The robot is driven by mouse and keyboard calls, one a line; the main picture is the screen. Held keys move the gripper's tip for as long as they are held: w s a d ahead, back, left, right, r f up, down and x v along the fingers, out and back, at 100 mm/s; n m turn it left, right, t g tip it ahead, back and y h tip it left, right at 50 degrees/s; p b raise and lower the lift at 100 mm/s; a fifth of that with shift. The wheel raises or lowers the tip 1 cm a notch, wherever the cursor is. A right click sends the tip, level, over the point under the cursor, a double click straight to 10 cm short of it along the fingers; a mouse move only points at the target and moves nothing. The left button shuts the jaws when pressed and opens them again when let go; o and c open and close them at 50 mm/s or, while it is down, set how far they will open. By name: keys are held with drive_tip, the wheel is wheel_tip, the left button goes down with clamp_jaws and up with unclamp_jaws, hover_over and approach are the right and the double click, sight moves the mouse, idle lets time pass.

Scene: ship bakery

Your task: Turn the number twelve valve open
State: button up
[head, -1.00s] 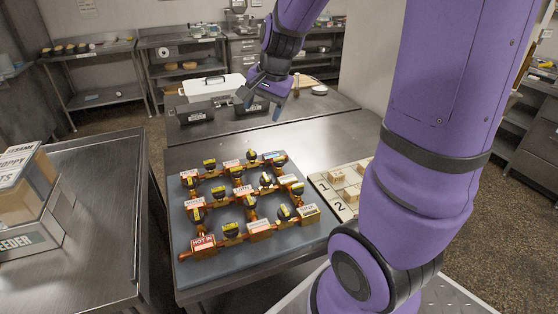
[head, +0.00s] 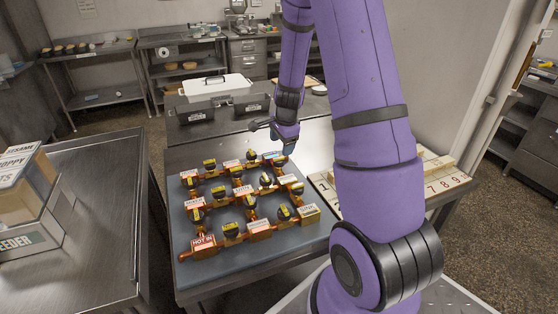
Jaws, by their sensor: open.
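A grey board (head: 275,247) on the metal table carries a grid of copper pipes with several black valve knobs and small white labels. The number on each knob is too small to read, so I cannot tell which is number twelve. One knob (head: 279,162) sits at the far right corner of the grid. My gripper (head: 286,150) is open, just above and beside that far right corner. Its fingers point down and look empty. I cannot tell whether they touch the knob.
A numbered board (head: 445,184) with wooden blocks lies right of the valves, partly behind my arm. Black boxes (head: 195,115) and a white lidded dish (head: 214,86) stand behind.

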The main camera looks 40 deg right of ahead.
sight(279, 158)
drive_tip(key=x, duration=0.8)
drive_tip(key=shift+f, duration=0.1)
drive_tip(key=c, duration=0.9)
